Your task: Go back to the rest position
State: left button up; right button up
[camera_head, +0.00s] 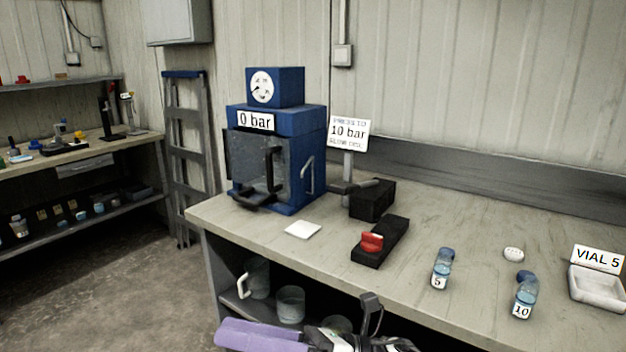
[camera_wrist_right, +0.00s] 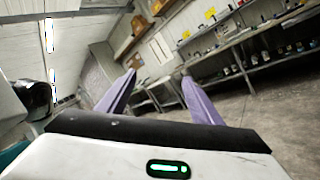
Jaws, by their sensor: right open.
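My right gripper (camera_head: 228,333) with purple fingers is at the bottom of the head view, in front of and below the bench's front edge. In the right wrist view its two fingers (camera_wrist_right: 158,80) are spread apart with nothing between them. The wrist view is tilted and looks across the room at shelves, away from the bench. My left gripper is in neither view.
The bench top (camera_head: 470,225) also bears a black block with a red piece (camera_head: 372,243), another black block (camera_head: 372,200), a white square (camera_head: 303,230) and a white tray (camera_head: 597,288) by a "VIAL 5" sign. Glass jars (camera_head: 291,304) stand on the shelf below.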

jog(key=w+d+f+m+t+h, duration=0.1)
jog(key=d+f+m+t+h, duration=0.65)
jog(key=m, duration=0.85)
jog(key=w+d+f+m+t+h, duration=0.1)
jog(key=d+f+m+t+h, duration=0.5)
jog(key=f+m+t, duration=0.65)
jog(key=s+d+f+m+g+h, duration=0.2)
jog(key=s+d+f+m+g, duration=0.3)
jog(key=s, duration=0.5)
jog(key=s+d+f+m+g+h, duration=0.3)
jog(key=s+d+f+m+g, duration=0.3)
jog(key=s+d+f+m, duration=0.2)
notch_tip(320, 180, down, 4)
jog(key=shift+s+d+r+m+g, duration=0.2)
jog(key=shift+s+m+g, duration=0.1)
jog(key=shift+s+m, duration=0.8)
